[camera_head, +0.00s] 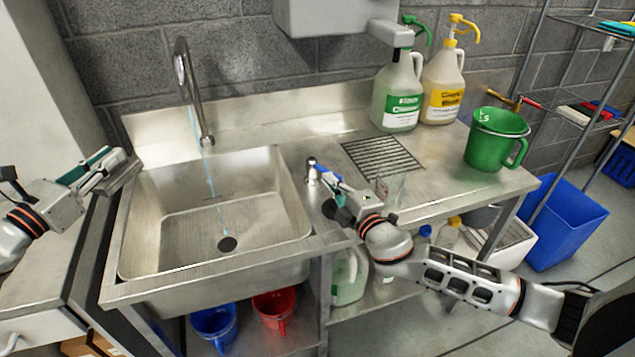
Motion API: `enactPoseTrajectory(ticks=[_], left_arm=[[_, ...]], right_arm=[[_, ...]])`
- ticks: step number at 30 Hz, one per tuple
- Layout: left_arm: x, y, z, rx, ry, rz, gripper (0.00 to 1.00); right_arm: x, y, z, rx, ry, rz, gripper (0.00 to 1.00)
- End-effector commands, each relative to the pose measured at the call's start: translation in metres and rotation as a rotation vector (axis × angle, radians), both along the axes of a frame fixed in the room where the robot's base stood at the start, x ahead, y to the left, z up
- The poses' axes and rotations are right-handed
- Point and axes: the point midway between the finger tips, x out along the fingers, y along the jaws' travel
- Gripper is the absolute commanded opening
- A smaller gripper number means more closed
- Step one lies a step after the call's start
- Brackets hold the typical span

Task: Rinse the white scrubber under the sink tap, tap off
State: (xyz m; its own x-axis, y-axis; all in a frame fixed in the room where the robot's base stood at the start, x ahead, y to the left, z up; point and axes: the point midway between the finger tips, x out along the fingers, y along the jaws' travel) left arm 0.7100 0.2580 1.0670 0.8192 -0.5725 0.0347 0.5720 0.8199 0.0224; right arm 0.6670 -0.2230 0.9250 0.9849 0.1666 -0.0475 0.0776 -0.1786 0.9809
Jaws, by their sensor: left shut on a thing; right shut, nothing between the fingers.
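The curved metal tap (184,75) stands behind the steel sink (165,225). A thin blue stream of water (209,180) falls from it towards the dark drain (227,244), so the tap is running. My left gripper (112,165) is shut at the sink's left rim, outside the stream. It holds a pale thing, probably the white scrubber, but fingers and teal parts hide most of it. My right gripper (322,175) is shut and empty on the counter right of the sink, close to a small metal knob (312,166); I cannot tell if they touch.
A clear beaker (389,188) stands just right of my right gripper. Two jugs, green-labelled (398,95) and yellow-labelled (442,85), stand at the back. A green pitcher (494,140) is at the right, beyond a drain grate (382,155). The sink basin is empty.

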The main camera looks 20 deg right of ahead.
Motion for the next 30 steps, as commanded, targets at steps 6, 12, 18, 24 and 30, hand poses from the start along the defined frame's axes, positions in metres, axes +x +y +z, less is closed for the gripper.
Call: enactPoseTrajectory(ticks=[6, 12, 18, 24, 30], left_arm=[[0.000, 0.000, 0.000, -0.001, -0.001, 0.000, 0.00], [0.000, 0.000, 0.000, -0.001, -0.001, 0.000, 0.00], [0.000, 0.000, 0.001, 0.000, -0.001, 0.000, 0.00], [0.000, 0.000, 0.002, 0.000, -0.001, 0.000, 0.00], [0.000, 0.000, 0.002, 0.000, -0.001, 0.000, 0.00]], right_arm=[[0.004, -0.015, -0.001, 0.001, 0.002, -0.003, 0.00], [0.010, -0.027, 0.000, 0.001, 0.001, -0.003, 0.00], [0.015, -0.036, 0.000, 0.000, 0.001, -0.004, 0.00], [0.018, -0.040, 0.000, -0.001, -0.001, -0.002, 0.00], [0.019, -0.041, 0.000, 0.000, -0.001, -0.002, 0.00]])
